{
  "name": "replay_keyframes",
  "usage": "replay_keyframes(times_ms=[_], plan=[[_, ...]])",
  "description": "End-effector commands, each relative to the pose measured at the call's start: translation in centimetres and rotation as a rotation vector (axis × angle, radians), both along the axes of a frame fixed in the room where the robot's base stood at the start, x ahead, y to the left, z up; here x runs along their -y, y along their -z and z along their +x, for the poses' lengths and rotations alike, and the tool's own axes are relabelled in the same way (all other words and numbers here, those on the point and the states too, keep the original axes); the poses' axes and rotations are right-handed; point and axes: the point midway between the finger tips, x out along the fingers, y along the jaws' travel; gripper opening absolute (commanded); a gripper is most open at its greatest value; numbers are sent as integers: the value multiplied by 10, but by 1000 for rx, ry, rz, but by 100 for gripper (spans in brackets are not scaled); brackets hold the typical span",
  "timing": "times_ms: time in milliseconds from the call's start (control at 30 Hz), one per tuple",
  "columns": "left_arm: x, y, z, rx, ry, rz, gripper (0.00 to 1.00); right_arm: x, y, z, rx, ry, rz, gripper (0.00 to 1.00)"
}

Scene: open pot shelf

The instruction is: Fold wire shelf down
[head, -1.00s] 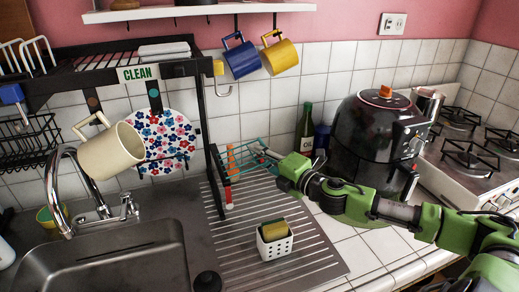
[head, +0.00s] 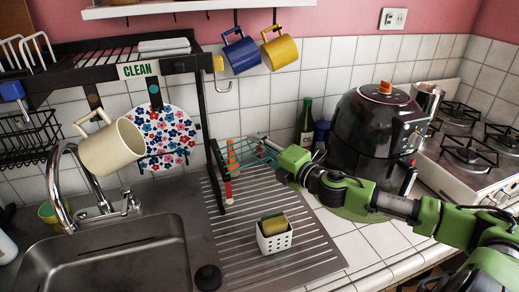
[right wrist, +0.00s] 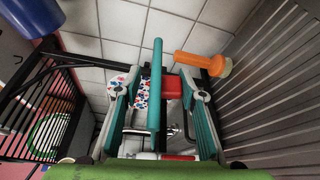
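The black wire shelf (head: 95,62) forms the flat top of a rack over the sink, with a "CLEAN" sign on its front. Black wire bars (right wrist: 40,115) of the rack also show at left in the right wrist view. My right gripper (head: 244,156) is beside the rack's right upright, below shelf height. In the right wrist view its teal fingers (right wrist: 155,95) are spread apart. A teal bar shows between them; I cannot tell what it belongs to. No shelf wire is seen between the fingers. My left gripper is not in view.
A patterned plate (head: 166,139) and a cream mug (head: 112,148) hang over the sink (head: 105,262). Blue (head: 241,53) and yellow (head: 279,50) mugs hang right of the rack. A white sponge holder (head: 274,239) stands on the drainboard. A black cooker (head: 372,130) stands behind my arm.

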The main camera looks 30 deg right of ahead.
Motion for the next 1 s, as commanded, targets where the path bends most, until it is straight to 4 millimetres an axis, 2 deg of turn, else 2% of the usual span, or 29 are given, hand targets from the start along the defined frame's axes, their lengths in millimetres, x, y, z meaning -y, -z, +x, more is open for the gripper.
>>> replay_keyframes(times_ms=[367, 1000], plan=[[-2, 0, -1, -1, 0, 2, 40, 1, 3, -6, -5, 0, -2, 37], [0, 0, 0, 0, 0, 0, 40, 8, 0, -58, -6, -1, -1, 37]])
